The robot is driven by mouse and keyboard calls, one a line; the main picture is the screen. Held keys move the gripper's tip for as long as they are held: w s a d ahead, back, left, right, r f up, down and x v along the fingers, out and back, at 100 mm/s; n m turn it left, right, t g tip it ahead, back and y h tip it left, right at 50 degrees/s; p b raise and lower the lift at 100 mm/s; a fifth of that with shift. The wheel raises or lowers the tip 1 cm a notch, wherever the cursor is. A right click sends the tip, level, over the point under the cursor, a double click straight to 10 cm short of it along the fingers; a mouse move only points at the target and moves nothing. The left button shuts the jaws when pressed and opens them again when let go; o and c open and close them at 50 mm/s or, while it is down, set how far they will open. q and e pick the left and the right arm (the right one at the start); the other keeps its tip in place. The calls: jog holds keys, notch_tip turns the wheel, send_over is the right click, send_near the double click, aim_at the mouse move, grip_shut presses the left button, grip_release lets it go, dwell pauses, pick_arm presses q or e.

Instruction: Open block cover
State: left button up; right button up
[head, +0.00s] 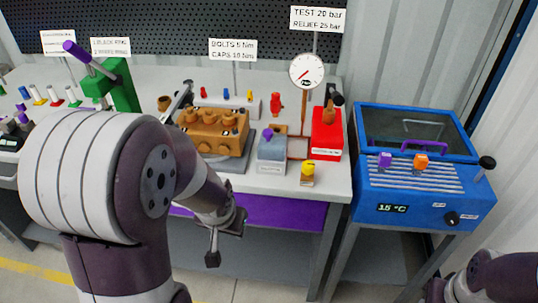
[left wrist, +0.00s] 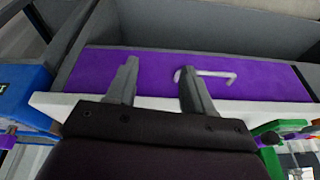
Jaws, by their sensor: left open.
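The orange-brown pump block (head: 190,134) stands on the bench, with several round caps on its top. Which part of it is the cover I cannot tell. My left gripper (head: 226,238) is in front of and below the bench's front edge, apart from the block. In the left wrist view its two fingers (left wrist: 158,85) are spread, with nothing between them, over the purple panel (left wrist: 110,70) of the bench. A light L-shaped bar (left wrist: 215,73) shows beside one finger. My right gripper (head: 435,291) is only partly in view at the bottom right; its jaws are unclear.
A grey block with a purple knob (head: 271,150), a yellow-topped piece (head: 308,173), a red box (head: 326,134) and a gauge (head: 306,70) stand right of the block. A green press (head: 121,85) stands left. A blue chiller (head: 410,210) stands right of the bench.

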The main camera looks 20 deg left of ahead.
pick_arm(q)
jog(key=w+a+f+t+y+b, duration=0.1)
jog(key=w+a+f+t+b, duration=0.2)
jog(key=w+a+f+t, duration=0.15)
jog(key=m+t+h, duration=0.2)
jog(key=t+h, duration=0.1)
jog(key=t, duration=0.7)
send_near(266, 135)
jog(key=w+b, duration=0.1)
jog(key=w, duration=1)
jog(key=shift+w+d, duration=0.15)
jog(key=shift+w, duration=0.05)
pick_arm(e)
notch_tip(266, 135, down, 9)
jog(key=shift+r, duration=0.15)
pick_arm(q)
jog(key=shift+c, duration=0.3)
grip_shut()
